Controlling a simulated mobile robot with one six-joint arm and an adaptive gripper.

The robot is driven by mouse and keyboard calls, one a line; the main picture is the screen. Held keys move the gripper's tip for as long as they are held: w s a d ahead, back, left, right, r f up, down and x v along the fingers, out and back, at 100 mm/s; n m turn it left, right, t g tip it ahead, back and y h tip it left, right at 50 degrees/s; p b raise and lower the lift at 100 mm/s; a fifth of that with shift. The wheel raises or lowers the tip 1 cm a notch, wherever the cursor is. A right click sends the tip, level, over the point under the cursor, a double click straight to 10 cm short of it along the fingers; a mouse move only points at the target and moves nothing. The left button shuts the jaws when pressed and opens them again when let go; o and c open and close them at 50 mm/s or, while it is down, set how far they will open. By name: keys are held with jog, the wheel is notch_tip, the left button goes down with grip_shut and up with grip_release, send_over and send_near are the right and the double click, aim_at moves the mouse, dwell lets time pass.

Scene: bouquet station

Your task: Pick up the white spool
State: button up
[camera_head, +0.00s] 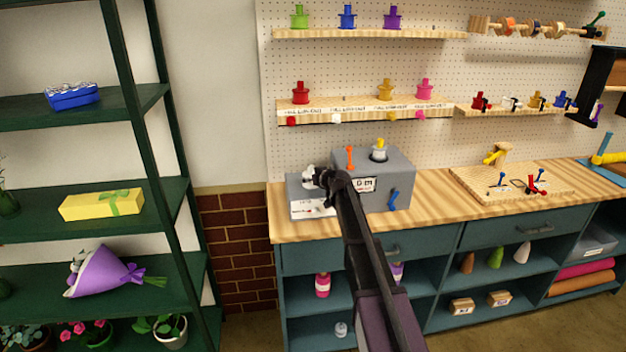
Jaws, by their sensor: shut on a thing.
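The white spool (309,173) is at the end of my gripper (318,180), in front of the left part of the grey box unit on the bench. My gripper is shut on it; the dark fingers cover part of it. I cannot tell whether the spool touches the unit behind it. The middle pegboard shelf (365,112) has a gap between its red spool (300,92) and its yellow-orange spool (386,89).
The grey box unit (400,165) stands on the wooden bench (440,215), with a yellow-and-white piece (379,150) on top. A pegged wooden board (490,195) lies to the right. A dark green shelf rack (130,185) stands at left. The bench between unit and board is clear.

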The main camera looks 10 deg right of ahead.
aim_at(311, 167)
jog(key=shift+r, duration=0.1)
notch_tip(311, 167, up, 10)
jog(key=p, duration=1)
jog(key=shift+f, duration=0.2)
dwell(0.7)
